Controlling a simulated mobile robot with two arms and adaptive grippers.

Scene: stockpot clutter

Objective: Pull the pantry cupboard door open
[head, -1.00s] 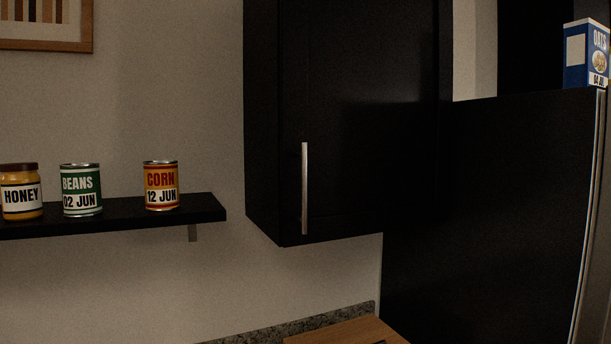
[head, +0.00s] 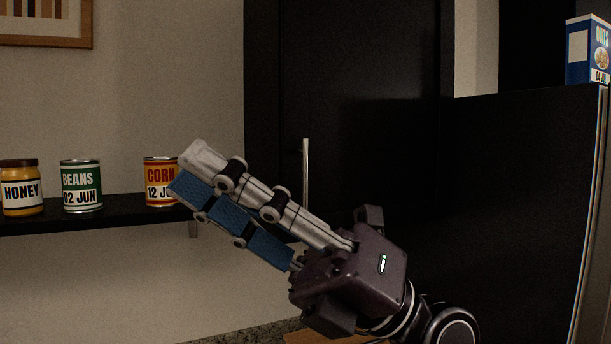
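The black pantry cupboard (head: 360,70) hangs on the wall in the middle of the head view, and its door looks closed. Its upright silver handle (head: 306,165) is near the door's left edge; its lower part is hidden behind my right gripper. My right gripper (head: 190,170) reaches up and left from the lower right, in front of the cupboard's lower part and the shelf end. Its fingers are straight, blue pads exposed, with nothing held, so it looks open. The fingertips are left of the handle and overlap the corn can in the picture. My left gripper is out of view.
A dark wall shelf (head: 100,212) at left holds a honey jar (head: 21,188), a beans can (head: 81,186) and a corn can (head: 158,181). A black fridge (head: 490,200) stands at right with an oats box (head: 588,50) on top.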

